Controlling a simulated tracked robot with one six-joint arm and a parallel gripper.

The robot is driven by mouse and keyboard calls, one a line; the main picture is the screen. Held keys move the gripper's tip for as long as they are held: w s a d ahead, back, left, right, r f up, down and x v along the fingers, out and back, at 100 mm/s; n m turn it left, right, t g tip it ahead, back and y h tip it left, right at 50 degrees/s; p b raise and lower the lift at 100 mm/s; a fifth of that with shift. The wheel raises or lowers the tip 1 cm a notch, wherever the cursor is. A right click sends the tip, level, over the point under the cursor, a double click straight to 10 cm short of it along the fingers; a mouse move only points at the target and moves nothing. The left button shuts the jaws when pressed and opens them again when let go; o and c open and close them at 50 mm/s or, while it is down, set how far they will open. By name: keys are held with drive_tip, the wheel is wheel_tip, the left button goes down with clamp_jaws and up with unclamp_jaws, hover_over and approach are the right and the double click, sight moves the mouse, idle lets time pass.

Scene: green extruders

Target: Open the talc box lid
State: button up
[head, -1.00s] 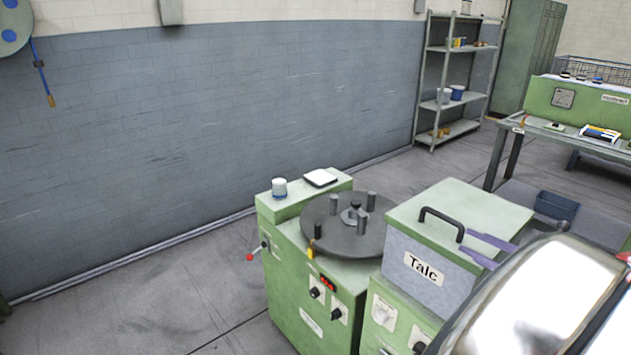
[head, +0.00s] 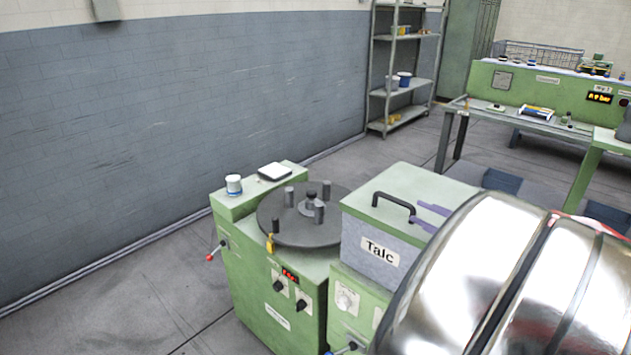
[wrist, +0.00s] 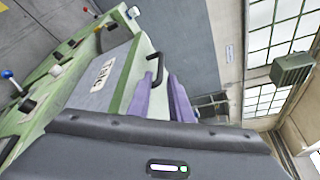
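The talc box (head: 355,262) is a grey box with a white "Talc" label, right of centre in the head view. Its green lid (head: 432,190) lies closed on top. A black arched handle (head: 392,198) stands on the lid; it also shows in the wrist view (wrist: 157,68). My gripper (head: 416,214) has two purple fingers, which show apart beside the right end of the handle. Whether a finger touches the handle or lid, I cannot tell.
Left of the box, a green machine carries a dark turntable (head: 285,228) with upright pegs, a white-and-blue container (head: 233,185) and a white scale (head: 275,172). My shiny arm hides the lower right. A shelf (head: 400,85) and a control bench (head: 540,95) stand farther back.

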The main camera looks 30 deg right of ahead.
sight(398, 203)
drive_tip(key=x, duration=1)
drive_tip(key=shift+w+d+f, duration=0.1)
drive_tip(key=shift+w, duration=0.1)
drive_tip(key=shift+c, duration=0.5)
clamp_jaws()
